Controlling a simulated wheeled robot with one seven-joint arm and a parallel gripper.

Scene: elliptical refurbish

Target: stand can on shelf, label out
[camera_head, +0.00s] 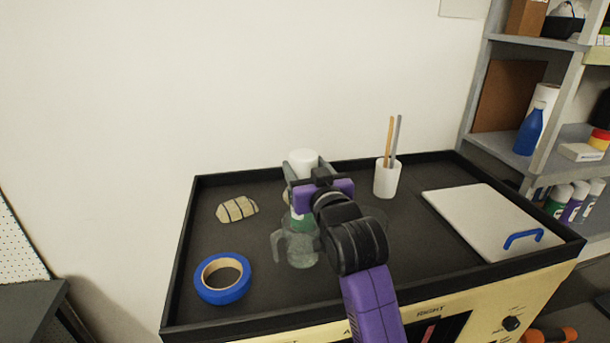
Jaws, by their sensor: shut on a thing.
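A can with a white top (303,157) stands out between the fingers of my gripper (304,168), above the black tray top of the cart. My gripper is shut on it. A green part of the can (300,221) shows lower down, partly behind a clear glass mug. My wrist hides much of the can, and I cannot tell whether its base touches the tray or which way its label faces. The shelf (540,142) is at the right. Several similar cans with white tops (560,200) stand on its lower level, with green and purple bodies.
On the tray (350,294) are the clear mug (297,249), blue tape (222,279), a tied beige bundle (237,208), a white cup with sticks (387,180) and a white board with a blue handle (481,220). A blue bottle (529,132) stands on the shelf. The tray has a raised rim.

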